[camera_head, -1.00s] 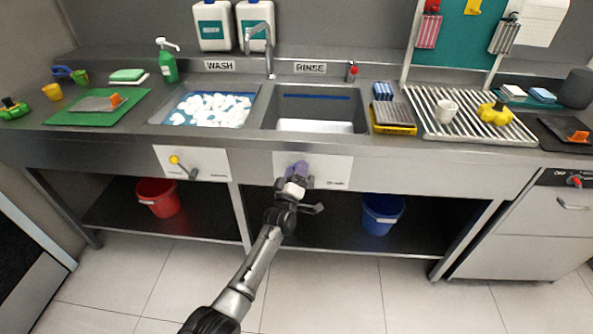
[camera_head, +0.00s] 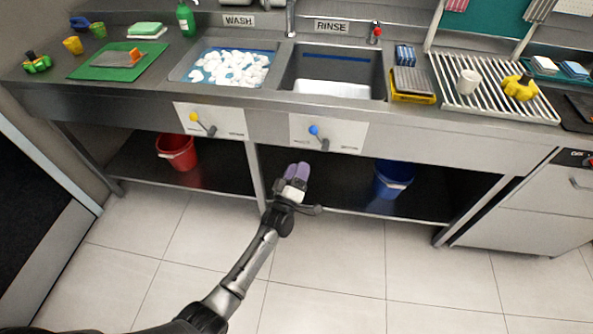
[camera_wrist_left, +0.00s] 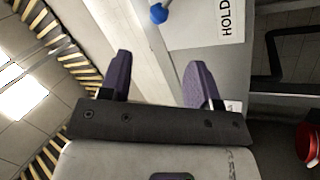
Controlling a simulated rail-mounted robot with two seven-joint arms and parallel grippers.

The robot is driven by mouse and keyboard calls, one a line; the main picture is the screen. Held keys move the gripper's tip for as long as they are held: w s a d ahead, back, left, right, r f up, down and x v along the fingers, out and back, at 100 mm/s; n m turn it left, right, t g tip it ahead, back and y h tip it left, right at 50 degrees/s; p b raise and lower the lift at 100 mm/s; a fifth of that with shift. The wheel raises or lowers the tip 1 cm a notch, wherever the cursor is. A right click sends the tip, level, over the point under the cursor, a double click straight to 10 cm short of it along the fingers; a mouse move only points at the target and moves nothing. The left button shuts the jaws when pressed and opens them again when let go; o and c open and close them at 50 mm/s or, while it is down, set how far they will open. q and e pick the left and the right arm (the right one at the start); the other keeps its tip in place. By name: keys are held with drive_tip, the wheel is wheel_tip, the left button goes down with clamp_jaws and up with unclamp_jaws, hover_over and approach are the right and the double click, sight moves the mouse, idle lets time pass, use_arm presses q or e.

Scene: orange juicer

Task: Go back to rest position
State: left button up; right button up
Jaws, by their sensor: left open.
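My left gripper (camera_head: 297,173) has purple fingers and is in front of the sink counter, below the blue-knobbed lever (camera_head: 318,134) on the white panel under the rinse basin. Its fingers stand apart with nothing between them, as the left wrist view (camera_wrist_left: 160,82) also shows. The blue knob (camera_wrist_left: 158,13) is at the top of the wrist view, apart from the fingers. My right gripper is not in view.
The steel counter (camera_head: 150,98) runs across above the gripper. A red bucket (camera_head: 177,152) and a blue bucket (camera_head: 392,180) stand on the lower shelf. The tiled floor (camera_head: 340,270) in front is clear.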

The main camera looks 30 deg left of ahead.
use_arm(q)
drive_tip(key=shift+s+d+f, duration=0.1)
drive_tip(key=shift+s+f, duration=0.1)
drive_tip(key=shift+s, duration=0.3)
idle(0.3)
